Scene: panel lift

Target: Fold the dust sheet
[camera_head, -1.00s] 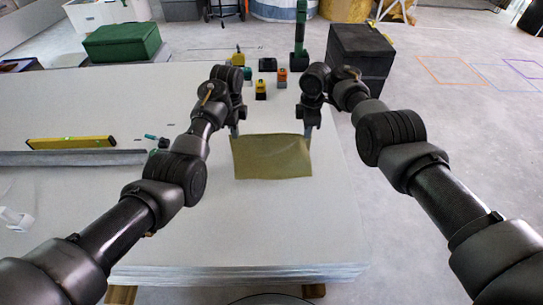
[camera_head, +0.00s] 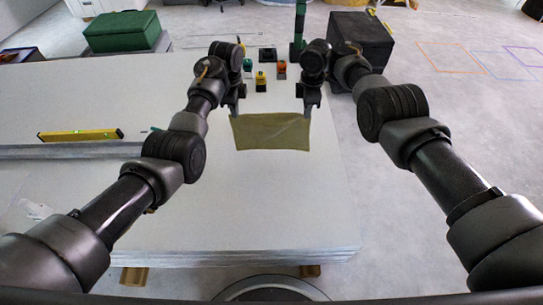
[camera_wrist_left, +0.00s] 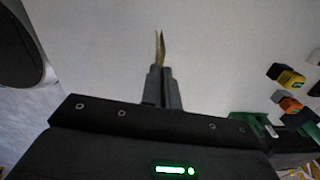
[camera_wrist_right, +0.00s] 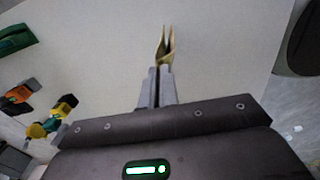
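The dust sheet (camera_head: 270,133) is an olive-tan cloth that hangs between my two grippers over the pale panel stack (camera_head: 240,205). My left gripper (camera_head: 234,112) is shut on its left upper corner. My right gripper (camera_head: 308,110) is shut on its right upper corner. In the left wrist view the fingers (camera_wrist_left: 160,68) pinch a thin edge of the sheet (camera_wrist_left: 160,46). In the right wrist view the fingers (camera_wrist_right: 160,70) pinch a folded edge of the sheet (camera_wrist_right: 166,46). I cannot tell whether the lower edge touches the panel.
A yellow spirit level (camera_head: 80,135) lies on the left of the stack. Small yellow (camera_head: 261,82) and orange (camera_head: 281,70) tools stand beyond my grippers. A green box (camera_head: 122,31) is at the back left and a black box (camera_head: 360,40) at the back right. The stack's near part is clear.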

